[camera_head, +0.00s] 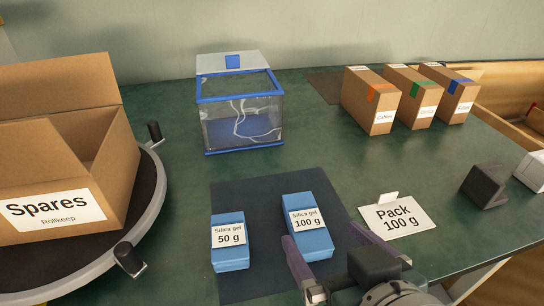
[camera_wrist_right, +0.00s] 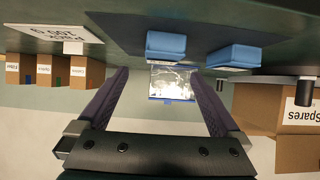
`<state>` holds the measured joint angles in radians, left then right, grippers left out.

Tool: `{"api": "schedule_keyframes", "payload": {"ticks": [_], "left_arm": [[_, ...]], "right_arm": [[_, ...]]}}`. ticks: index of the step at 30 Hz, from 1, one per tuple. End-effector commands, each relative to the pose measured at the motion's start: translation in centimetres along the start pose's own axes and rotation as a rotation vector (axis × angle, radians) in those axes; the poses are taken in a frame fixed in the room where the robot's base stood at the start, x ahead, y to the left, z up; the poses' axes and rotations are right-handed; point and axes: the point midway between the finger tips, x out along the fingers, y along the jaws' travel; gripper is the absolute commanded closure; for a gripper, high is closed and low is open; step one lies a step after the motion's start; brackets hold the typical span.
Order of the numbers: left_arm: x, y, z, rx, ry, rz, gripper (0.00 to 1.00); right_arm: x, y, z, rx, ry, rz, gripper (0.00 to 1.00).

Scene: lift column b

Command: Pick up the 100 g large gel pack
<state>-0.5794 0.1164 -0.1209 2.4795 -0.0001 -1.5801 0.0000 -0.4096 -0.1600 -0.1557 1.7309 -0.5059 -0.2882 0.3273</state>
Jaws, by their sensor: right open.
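The 100 g large gel pack (camera_head: 309,240) is a blue block with a white label reading "Silica gel 100 g". It lies on a dark mat (camera_head: 262,278) on the green bench. My right gripper (camera_head: 321,236) is open, its purple fingers reaching over the near end of this pack in the head view. In the right wrist view, which is upside down, the pack (camera_wrist_right: 166,46) lies beyond the fingertips (camera_wrist_right: 158,72), with nothing between the fingers. Contact with the pack is not visible. My left gripper is out of view.
A similar blue 50 g pack (camera_head: 230,255) lies to the left on the mat. A clear blue-rimmed bin (camera_head: 240,97), several cartons (camera_head: 372,110) and an open Spares box (camera_head: 50,235) on a turntable surround the mat.

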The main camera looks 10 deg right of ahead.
Motion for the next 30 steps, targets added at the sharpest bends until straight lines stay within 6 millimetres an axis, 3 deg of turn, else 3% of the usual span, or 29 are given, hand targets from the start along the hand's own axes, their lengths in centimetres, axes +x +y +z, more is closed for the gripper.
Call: {"api": "schedule_keyframes", "payload": {"ticks": [16,25,30], "left_arm": [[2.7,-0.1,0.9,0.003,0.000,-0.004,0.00],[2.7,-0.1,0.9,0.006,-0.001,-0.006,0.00],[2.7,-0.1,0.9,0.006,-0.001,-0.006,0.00]], "right_arm": [[7.1,-0.1,0.3,-0.002,0.000,0.001,0.00],[7.7,-0.1,0.2,0.000,-0.002,0.001,0.00],[7.7,-0.1,0.2,0.000,-0.002,0.001,0.18]]}}
